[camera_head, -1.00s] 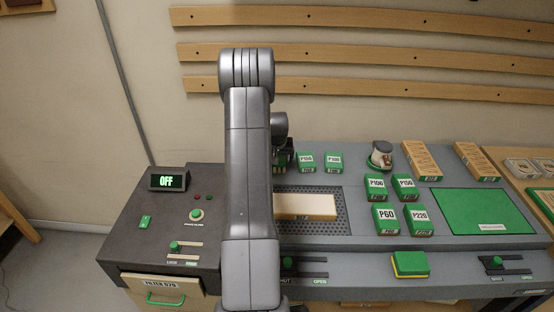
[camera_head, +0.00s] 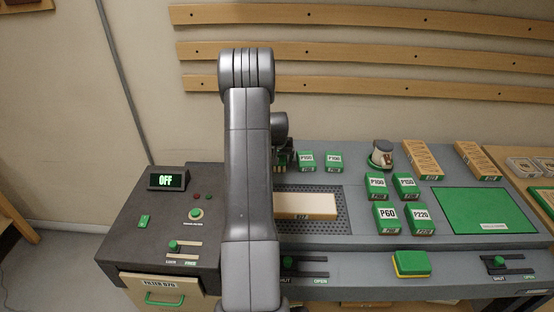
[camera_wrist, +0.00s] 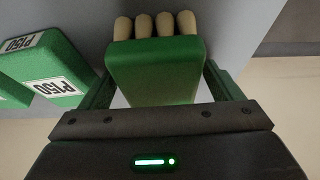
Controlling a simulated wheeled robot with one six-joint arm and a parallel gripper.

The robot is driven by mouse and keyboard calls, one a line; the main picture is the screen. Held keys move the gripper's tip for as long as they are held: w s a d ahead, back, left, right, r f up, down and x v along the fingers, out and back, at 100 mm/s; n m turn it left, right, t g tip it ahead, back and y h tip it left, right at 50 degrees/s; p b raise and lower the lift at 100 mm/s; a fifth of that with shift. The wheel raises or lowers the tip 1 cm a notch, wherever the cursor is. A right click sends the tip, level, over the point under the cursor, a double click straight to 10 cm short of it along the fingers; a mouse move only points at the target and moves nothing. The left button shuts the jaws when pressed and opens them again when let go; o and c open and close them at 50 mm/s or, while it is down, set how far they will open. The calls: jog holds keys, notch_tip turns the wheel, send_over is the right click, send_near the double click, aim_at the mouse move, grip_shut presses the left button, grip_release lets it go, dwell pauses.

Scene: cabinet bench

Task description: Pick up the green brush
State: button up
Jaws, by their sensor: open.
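The green brush (camera_wrist: 155,72) is in the middle of the wrist view. It has a green block body and a row of several thick cream tufts at its far end. My gripper (camera_wrist: 160,84) is open, with one green finger on each side of the brush. Narrow gaps show between the fingers and the brush, and it does not look gripped. In the head view the brush and my gripper are mostly hidden behind my arm, at the back of the bench.
Green-and-white labelled blocks (camera_head: 306,161) stand just right of my gripper; two also show in the wrist view (camera_wrist: 45,72). A pale block (camera_head: 306,206) lies on the perforated plate. A small sander-like tool (camera_head: 381,155) stands further right. The wall is close behind.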

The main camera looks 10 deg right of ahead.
jog(key=shift+c, duration=0.3)
jog(key=c, duration=1.1)
jog(key=shift+r+p, duration=0.45)
jog(key=shift+p, duration=0.25)
notch_tip(320, 180, up, 10)
jog(key=b, duration=0.2)
jog(key=shift+f+b, duration=0.15)
jog(key=shift+b, duration=0.15)
